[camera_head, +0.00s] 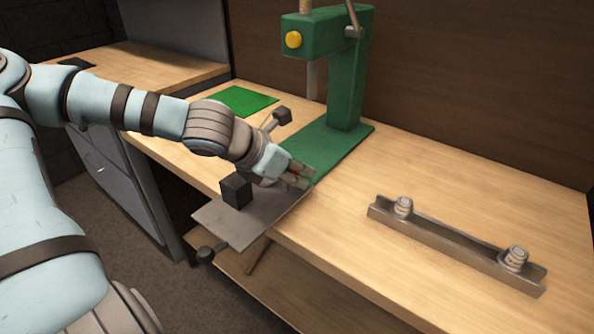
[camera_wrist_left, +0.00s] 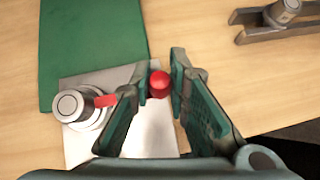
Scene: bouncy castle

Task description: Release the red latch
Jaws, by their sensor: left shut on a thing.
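The red latch ends in a red ball knob (camera_wrist_left: 159,84), which sits between the fingertips of my left gripper (camera_wrist_left: 160,85). A red lever piece (camera_wrist_left: 104,100) comes out of a round metal post (camera_wrist_left: 70,104) on the left; my left finger hides the stretch between it and the ball. In the head view my left gripper (camera_head: 300,174) is shut on the latch, low over the front edge of the green base, and mostly covers it; only a bit of red shows. My right gripper is not in view.
A green press (camera_head: 347,75) with a yellow button (camera_head: 293,40) stands on its green base (camera_head: 333,150). A grey metal plate (camera_head: 230,226) with a black block (camera_head: 236,190) overhangs the bench edge. A metal rail (camera_head: 450,241) with two knobs lies right. Bench between is clear.

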